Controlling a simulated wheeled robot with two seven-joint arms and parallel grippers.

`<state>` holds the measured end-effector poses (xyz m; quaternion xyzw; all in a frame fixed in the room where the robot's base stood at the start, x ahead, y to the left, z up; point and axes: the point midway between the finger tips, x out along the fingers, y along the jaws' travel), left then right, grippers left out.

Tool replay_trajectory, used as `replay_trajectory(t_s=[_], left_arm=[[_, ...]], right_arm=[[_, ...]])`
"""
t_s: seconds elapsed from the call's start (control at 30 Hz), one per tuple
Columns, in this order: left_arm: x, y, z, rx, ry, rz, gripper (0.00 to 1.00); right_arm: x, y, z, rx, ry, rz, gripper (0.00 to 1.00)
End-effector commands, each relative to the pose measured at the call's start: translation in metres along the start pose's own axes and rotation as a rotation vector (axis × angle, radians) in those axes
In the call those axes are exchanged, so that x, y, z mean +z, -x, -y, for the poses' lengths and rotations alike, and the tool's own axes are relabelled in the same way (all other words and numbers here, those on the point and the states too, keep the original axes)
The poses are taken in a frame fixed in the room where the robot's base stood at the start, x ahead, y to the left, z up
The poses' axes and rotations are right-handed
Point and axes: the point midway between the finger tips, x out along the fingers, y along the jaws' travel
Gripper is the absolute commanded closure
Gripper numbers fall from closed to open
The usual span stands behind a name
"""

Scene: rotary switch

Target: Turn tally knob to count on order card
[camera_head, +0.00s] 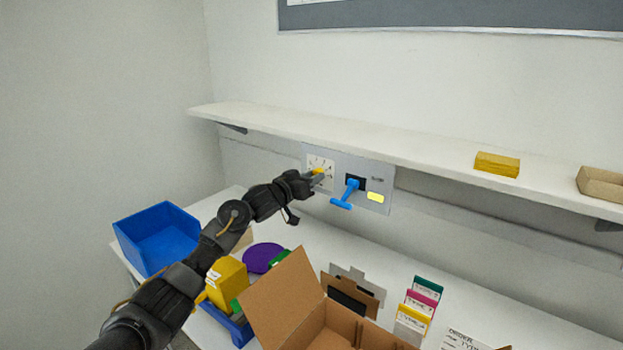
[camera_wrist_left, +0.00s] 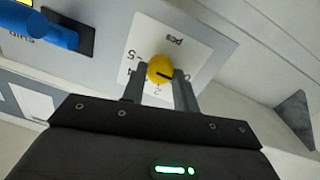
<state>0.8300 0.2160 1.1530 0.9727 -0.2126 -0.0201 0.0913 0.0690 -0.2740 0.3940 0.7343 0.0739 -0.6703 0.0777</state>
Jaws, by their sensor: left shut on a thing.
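The yellow tally knob (camera_head: 318,171) sits on a white dial plate (camera_head: 314,160) on the grey wall panel under the shelf. In the left wrist view the knob (camera_wrist_left: 160,69) shows a dark pointer line, with printed numbers and "pcs" on the plate (camera_wrist_left: 188,42) around it. My left gripper (camera_head: 312,177) is shut on the knob, one finger on each side; it also shows in the left wrist view (camera_wrist_left: 160,85). The order card (camera_head: 461,340) lies at the lower right, partly cut off; its count is not readable. My right gripper is not in view.
A blue lever (camera_head: 344,196) juts from the panel right of the dial. An open cardboard box (camera_head: 283,300), blue bin (camera_head: 157,240), purple disc (camera_head: 262,257) and coloured cards (camera_head: 421,304) stand on the table. The shelf (camera_head: 400,148) overhangs the panel.

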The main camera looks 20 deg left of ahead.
Motion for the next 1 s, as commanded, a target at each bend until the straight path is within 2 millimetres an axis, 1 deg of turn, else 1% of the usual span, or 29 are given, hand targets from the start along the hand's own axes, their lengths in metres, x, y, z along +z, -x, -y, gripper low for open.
replay_trajectory(t_s=[0.17,0.37,1.0], left_arm=[[0.000,0.000,0.000,0.000,-0.054,0.003,0.93],[0.000,0.000,0.000,-0.001,-0.186,0.010,0.93],[0.001,0.000,-0.001,-0.007,-0.790,0.041,0.93]], right_arm=[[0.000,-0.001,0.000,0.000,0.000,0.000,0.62],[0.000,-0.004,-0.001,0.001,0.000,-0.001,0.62],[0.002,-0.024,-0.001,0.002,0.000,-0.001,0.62]])
